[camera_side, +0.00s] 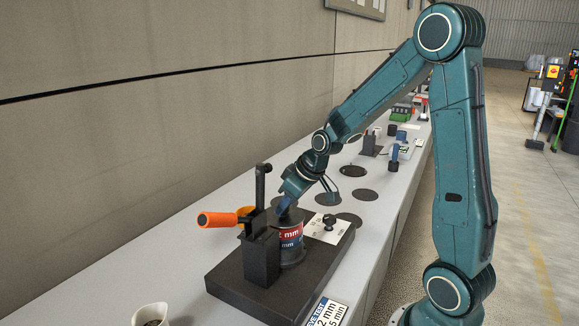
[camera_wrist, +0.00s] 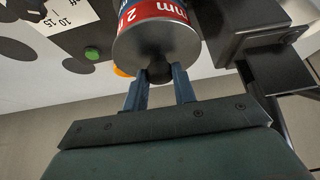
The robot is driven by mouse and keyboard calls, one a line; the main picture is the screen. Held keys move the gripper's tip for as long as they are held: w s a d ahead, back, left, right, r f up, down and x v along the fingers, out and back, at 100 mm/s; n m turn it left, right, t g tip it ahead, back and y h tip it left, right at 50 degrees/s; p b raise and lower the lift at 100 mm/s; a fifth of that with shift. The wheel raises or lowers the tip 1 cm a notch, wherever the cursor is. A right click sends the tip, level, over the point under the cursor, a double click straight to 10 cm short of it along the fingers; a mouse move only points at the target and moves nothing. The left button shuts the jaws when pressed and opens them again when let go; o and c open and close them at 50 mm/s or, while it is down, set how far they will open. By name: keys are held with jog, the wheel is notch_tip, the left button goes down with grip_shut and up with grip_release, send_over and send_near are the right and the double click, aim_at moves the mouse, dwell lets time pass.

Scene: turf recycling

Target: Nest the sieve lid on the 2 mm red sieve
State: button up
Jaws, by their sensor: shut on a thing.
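My gripper (camera_side: 285,206) points down over a sieve stack on a black shaker base. In the wrist view its blue fingers (camera_wrist: 160,88) are shut on the dark knob (camera_wrist: 160,72) of the grey sieve lid (camera_wrist: 152,42). The lid's round grey face lies against the top of the stack, with no clear gap showing. The 2 mm red sieve (camera_side: 291,235) has a red band with white lettering, and the band also shows in the wrist view (camera_wrist: 150,10). A blue-banded sieve (camera_side: 291,246) sits directly beneath it. Part of the lid is hidden by the gripper in the side view.
The black shaker base (camera_side: 232,280) carries a black clamp post (camera_side: 262,255) close left of the stack and a panel with a black knob (camera_side: 329,222) at right. An orange handle (camera_side: 217,219) sticks out behind. A white cup (camera_side: 150,314) stands at front left.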

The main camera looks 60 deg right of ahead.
jog(key=shift+f, duration=0.2)
jog(key=o, duration=1.4)
jog(key=shift+o, duration=0.2)
jog(key=v, duration=1.3)
jog(key=shift+s+r, duration=0.2)
jog(key=shift+r, duration=0.1)
